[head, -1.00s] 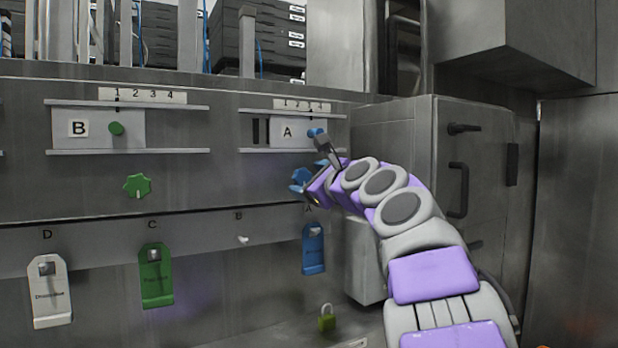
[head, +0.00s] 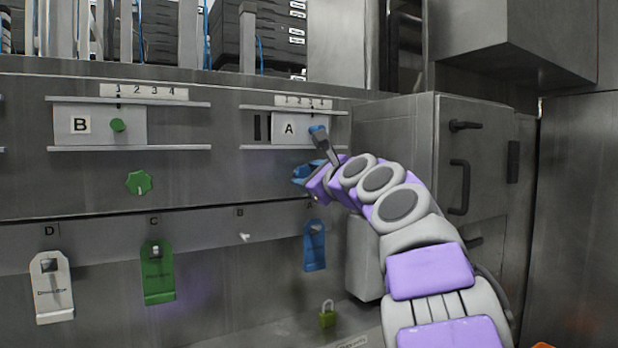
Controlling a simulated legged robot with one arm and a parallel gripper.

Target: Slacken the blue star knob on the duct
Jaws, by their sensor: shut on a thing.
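The blue star knob (head: 302,173) is on the grey duct panel, below the plate marked A. My gripper (head: 313,182) comes in from the right and is shut on it. The purple gripper body hides the knob's right side, so the exact grip is hard to see. A dark grey part at my gripper reaches up to a small blue round knob (head: 317,129) on plate A (head: 289,128); I cannot tell whether they touch.
A green star knob (head: 138,183) and a green round knob (head: 118,125) are to the left. Green (head: 157,272), white (head: 52,290) and blue (head: 314,246) tags hang below. A padlock (head: 327,314) is low down. A grey cabinet (head: 477,190) stands close on the right.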

